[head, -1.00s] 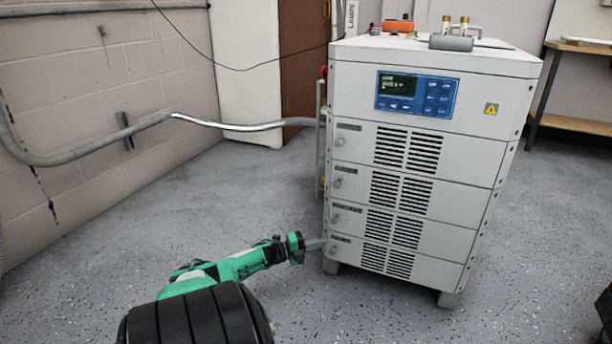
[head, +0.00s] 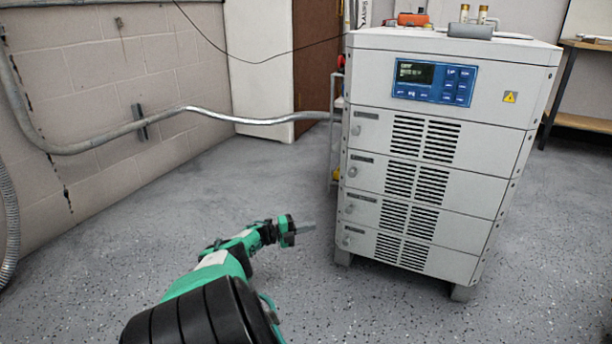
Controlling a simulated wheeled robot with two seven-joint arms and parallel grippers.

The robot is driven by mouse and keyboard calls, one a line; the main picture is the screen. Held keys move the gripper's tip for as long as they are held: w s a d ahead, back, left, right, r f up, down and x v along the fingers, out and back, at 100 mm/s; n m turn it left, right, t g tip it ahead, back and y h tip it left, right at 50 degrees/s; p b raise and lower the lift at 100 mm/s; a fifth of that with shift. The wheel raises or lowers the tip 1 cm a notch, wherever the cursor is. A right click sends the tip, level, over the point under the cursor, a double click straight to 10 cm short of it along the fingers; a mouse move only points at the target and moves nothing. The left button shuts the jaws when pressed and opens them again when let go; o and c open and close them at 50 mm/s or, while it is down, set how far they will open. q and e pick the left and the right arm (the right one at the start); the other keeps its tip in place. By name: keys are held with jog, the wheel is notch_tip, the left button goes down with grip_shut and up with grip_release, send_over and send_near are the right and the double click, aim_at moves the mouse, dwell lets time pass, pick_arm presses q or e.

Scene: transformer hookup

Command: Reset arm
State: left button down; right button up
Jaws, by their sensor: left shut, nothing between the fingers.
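My left arm comes in from the bottom left, green and black. Its left gripper (head: 306,227) is shut and empty. It points right, over the grey floor, a short way left of the lower front of the transformer cabinet (head: 472,205). A gap of floor shows between the fingertips and the cabinet in the picture. The cabinet is a light grey box with vents, several knobs down its left side and a blue control panel (head: 434,82) near the top. My right gripper is not in view.
A metal conduit (head: 200,112) runs along the block wall (head: 120,70) toward the cabinet's left side. Brass fittings (head: 482,13), a grey cylinder (head: 470,30) and an orange item (head: 412,19) sit on top of the cabinet. A wooden shelf (head: 585,123) stands at right. The floor (head: 190,215) at left is clear.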

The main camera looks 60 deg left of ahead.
pick_arm(q)
jog(key=shift+s+a, duration=0.15)
jog(key=shift+a, duration=0.2)
